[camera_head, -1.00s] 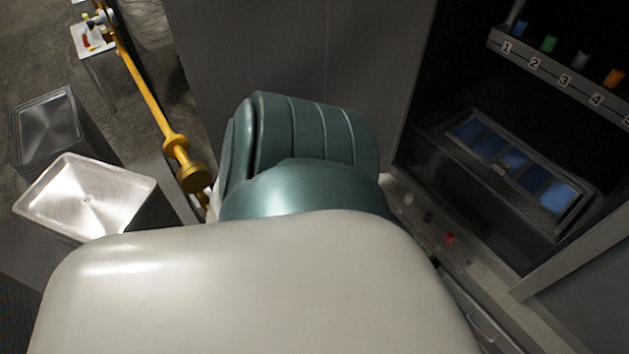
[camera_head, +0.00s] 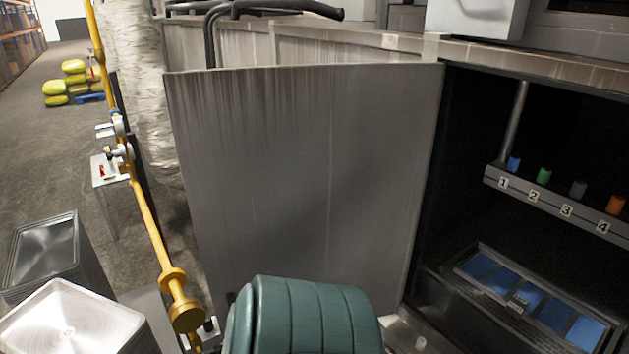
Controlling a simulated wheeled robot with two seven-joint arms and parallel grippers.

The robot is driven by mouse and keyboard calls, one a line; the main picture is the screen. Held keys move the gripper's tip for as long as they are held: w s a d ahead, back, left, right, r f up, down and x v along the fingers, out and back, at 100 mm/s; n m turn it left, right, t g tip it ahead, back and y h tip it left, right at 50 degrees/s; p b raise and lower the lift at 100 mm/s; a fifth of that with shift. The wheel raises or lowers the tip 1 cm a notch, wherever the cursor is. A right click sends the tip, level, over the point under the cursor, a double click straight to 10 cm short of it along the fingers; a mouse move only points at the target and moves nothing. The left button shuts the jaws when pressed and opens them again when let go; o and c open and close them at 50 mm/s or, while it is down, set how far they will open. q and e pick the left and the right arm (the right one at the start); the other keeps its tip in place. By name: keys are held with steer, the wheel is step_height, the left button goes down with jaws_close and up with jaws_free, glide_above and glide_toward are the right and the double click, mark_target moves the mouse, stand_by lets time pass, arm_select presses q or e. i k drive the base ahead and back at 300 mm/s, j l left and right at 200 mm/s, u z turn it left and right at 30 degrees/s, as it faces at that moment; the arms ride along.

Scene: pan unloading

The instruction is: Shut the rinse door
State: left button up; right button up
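The rinse door, a tall grey metal panel (camera_head: 310,180), stands swung open on the left side of a dark machine opening (camera_head: 470,150). I take this panel to be the rinse door; no label on it is readable. Inside the opening, numbered coloured nozzles (camera_head: 543,176) sit on a rail above a tray with blue panels (camera_head: 530,300). A teal, ribbed part of my own arm shows at the bottom centre, in front of the door's lower part. Neither gripper shows in the view.
Two stacks of metal pans, a darker stack (camera_head: 45,250) and a brighter stack (camera_head: 70,325), stand at the lower left. A yellow pipe (camera_head: 150,215) runs beside the door's left edge.

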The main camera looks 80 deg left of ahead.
mark_target(316, 172)
steer(key=i+j, duration=0.35)
steer(key=i+u, duration=0.1)
steer(key=u, duration=2.4)
